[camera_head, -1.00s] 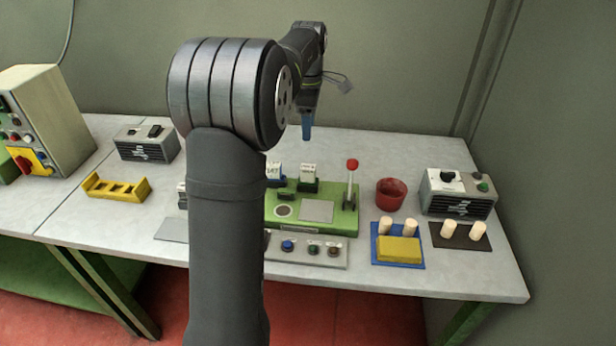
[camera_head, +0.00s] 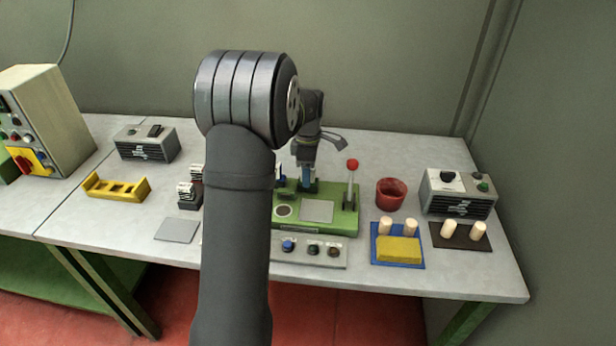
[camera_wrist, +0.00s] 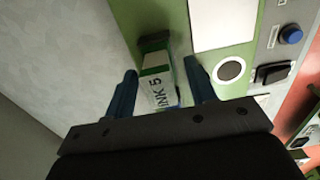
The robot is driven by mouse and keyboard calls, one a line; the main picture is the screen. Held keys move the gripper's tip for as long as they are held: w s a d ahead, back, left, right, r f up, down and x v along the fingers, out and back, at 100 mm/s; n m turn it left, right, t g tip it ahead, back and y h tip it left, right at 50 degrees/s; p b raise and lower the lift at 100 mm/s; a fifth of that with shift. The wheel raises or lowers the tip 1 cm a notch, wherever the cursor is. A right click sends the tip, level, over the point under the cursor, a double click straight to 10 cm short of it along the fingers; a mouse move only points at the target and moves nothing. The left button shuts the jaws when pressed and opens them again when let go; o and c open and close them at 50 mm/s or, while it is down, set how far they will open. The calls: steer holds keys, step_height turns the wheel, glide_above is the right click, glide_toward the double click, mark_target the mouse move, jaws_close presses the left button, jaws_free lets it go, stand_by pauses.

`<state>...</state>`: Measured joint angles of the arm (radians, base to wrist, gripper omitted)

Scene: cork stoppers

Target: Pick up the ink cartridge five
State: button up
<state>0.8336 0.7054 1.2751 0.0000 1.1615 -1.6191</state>
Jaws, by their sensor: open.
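The ink cartridge five (camera_wrist: 157,90) is white with dark "INK 5" lettering in the wrist view. It stands in a dark green holder on the green machine (camera_head: 345,220). My gripper (camera_wrist: 160,76) is open, with one blue finger on each side of the cartridge and a gap on both sides. In the head view my gripper (camera_head: 306,178) points down over the back of the green machine and hides most of the cartridge.
A red-knobbed lever (camera_head: 352,180) stands just right of my gripper. Other white cartridges (camera_head: 185,189) stand left of my arm. A red cup (camera_head: 391,193) and a blue tray (camera_head: 412,264) with a yellow block are to the right. A button panel (camera_head: 325,252) lies in front.

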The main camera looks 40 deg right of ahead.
steer(key=shift+f, duration=0.3)
jaws_close()
steer(key=shift+r, duration=2.2)
steer(key=s+d+r, duration=0.2)
steer(key=s+r, duration=0.4)
steer(key=s, duration=0.5)
steer(key=shift+s+d+r, duration=0.15)
steer(key=shift+d+r, duration=0.05)
steer(key=shift+r, duration=0.15)
